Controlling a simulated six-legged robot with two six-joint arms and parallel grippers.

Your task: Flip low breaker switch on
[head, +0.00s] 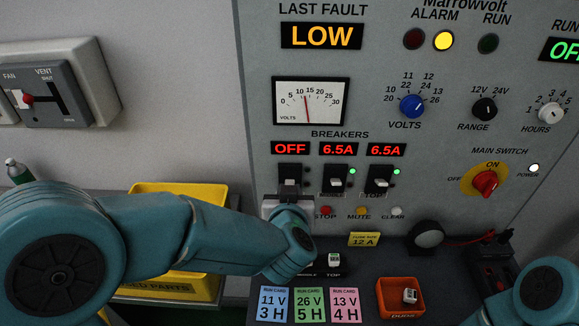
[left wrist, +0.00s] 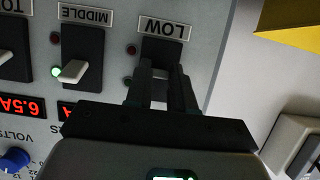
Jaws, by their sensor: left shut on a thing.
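The low breaker switch (head: 290,173) is the leftmost of three under the BREAKERS label, below a red display (head: 291,148) reading OFF. In the left wrist view, turned upside down, the low switch (left wrist: 162,51) sits by its LOW label (left wrist: 164,28); the lamps beside it are dark. My left gripper (head: 289,194) is at this switch, and its fingers (left wrist: 162,88) reach over its black plate. It is shut on the lever, which is mostly hidden between the fingers. My right arm shows at the lower right; its gripper is out of view.
The middle breaker (head: 336,181) and top breaker (head: 380,182) stand close on the right with green lamps lit and displays reading 6.5A. STOP, MUTE and CLEAR buttons (head: 358,211) lie below. A yellow bin (head: 180,189) stands left; an orange tray (head: 401,311) lies on the shelf.

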